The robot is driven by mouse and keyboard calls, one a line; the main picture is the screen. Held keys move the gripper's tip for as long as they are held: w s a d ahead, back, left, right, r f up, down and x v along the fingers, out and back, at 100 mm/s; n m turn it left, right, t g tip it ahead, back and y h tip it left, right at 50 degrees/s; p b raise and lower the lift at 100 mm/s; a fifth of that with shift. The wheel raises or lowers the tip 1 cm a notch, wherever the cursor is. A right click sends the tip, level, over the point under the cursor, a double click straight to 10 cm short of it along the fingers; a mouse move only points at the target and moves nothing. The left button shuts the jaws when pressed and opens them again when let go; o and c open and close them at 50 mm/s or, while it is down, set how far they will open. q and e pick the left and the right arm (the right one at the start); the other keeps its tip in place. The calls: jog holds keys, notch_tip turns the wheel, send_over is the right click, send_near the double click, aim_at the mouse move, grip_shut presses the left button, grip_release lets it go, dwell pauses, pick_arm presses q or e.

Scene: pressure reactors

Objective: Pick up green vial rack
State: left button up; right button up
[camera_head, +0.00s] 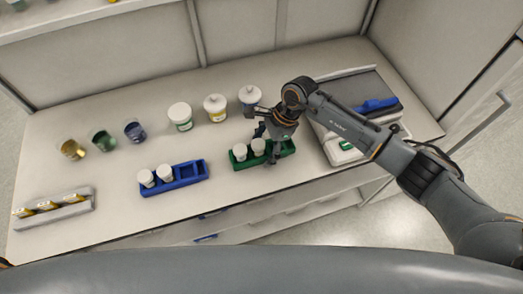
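The green vial rack (285,149) stands on the bench, right of the middle. Two white-capped vials (249,150) sit in its left part. My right gripper (267,146) reaches down over the middle of the rack, just right of the vials. Its two fingers show apart, one toward the back of the rack and one toward the front. The gripper hides part of the rack, and I cannot tell whether the fingers press on it. My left gripper is out of view.
A blue vial rack (188,177) with two vials stands to the left. White jars (215,108) stand behind, and small coloured beakers (104,141) farther left. A grey tray (66,212) lies far left. A scale-like device (345,149) with a blue item (377,104) behind is close on the right.

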jog(key=c, duration=1)
jog(key=shift+c, duration=0.2)
jog(key=shift+r, duration=0.1)
